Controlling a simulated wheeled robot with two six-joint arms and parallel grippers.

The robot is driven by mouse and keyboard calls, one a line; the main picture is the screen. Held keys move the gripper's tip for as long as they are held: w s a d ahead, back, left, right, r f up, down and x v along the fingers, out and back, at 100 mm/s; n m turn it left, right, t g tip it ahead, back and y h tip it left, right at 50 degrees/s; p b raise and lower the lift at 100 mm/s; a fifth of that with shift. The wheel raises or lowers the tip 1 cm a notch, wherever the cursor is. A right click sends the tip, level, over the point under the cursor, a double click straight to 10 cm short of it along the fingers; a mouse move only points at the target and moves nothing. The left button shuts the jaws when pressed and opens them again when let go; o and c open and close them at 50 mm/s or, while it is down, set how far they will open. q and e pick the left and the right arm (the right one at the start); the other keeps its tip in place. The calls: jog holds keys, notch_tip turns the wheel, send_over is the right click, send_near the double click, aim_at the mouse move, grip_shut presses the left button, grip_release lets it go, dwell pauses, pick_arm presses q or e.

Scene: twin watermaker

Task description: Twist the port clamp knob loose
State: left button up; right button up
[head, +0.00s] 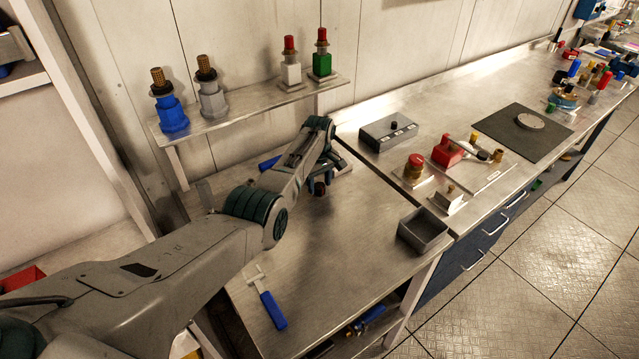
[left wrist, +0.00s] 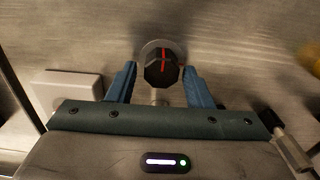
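The black faceted knob (left wrist: 160,72) with a red line on its face shows in the left wrist view, in front of a round grey disc. My left gripper (left wrist: 161,86) is open, with one blue finger on each side of the knob. A gap shows between the knob and each finger, so they look apart from it. In the head view my left arm reaches over the bench below the shelf, and the gripper (head: 322,182) is mostly hidden by the arm. I cannot tell the knob clearly there. My right gripper is not in view.
A shelf (head: 240,108) with blue, grey, white and green fittings stands behind my arm. A blue-handled tool (head: 272,310) lies on the front bench. The bench between tool and bin is clear.

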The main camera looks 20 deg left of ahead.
aim_at(319, 185)
pick_arm(q)
jog(key=shift+o, duration=0.5)
notch_tip(319, 185, up, 11)
jog(key=b, duration=0.2)
jog(key=shift+s+f, duration=0.1)
jog(key=shift+f, duration=0.1)
